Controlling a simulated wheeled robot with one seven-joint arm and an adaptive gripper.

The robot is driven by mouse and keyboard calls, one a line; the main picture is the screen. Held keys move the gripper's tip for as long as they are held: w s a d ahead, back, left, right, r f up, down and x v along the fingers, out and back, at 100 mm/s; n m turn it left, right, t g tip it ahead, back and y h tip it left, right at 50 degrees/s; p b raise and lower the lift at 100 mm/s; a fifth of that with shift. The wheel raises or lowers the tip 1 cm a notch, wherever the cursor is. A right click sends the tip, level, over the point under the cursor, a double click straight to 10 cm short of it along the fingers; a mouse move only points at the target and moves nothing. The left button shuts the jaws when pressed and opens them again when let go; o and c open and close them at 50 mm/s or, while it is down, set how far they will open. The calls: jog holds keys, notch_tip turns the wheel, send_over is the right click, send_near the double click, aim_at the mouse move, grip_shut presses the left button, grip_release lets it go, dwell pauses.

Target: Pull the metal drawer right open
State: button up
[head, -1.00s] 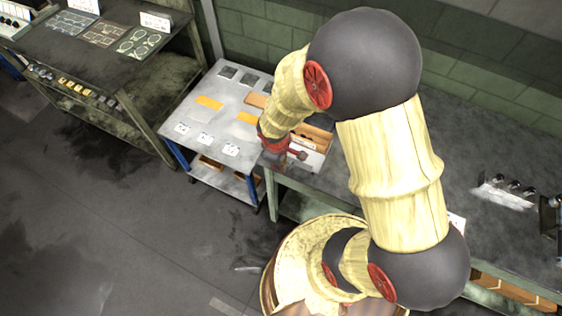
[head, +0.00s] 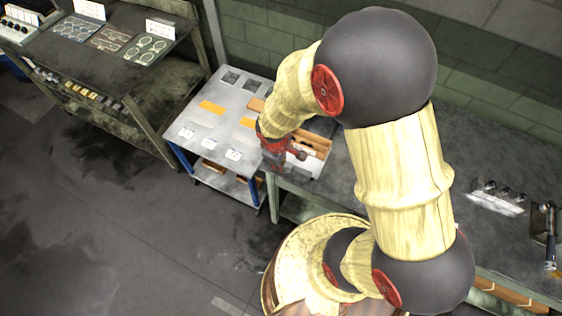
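My gripper (head: 275,160) is small and dark red in the head view. It points down beside the left end of the long workbench (head: 350,185), where the bench meets a small metal-topped trolley (head: 200,130). Its fingers are too small and too dark to show whether they are open or shut. I cannot clearly make out a metal drawer. A pale tray-like piece (head: 302,168) with a wooden-brown box (head: 313,143) lies just right of the gripper, partly hidden by it. My arm covers much of the bench.
A dark shelf unit (head: 120,75) with cards and flat parts stands at the upper left. The trolley top holds orange and white pieces. Small dark parts (head: 505,192) lie on the bench at the right. Dark floor (head: 130,240) is clear at the lower left.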

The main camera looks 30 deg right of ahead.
notch_tip(320, 180, up, 2)
jog(key=shift+s+a+r+p, duration=0.1)
jog(key=shift+a+p, duration=0.05)
jog(key=shift+p, duration=0.55)
notch_tip(320, 180, up, 12)
jog(key=s+a, duration=0.1)
jog(key=shift+a, duration=0.3)
jog(key=shift+s, duration=0.1)
dwell(0.5)
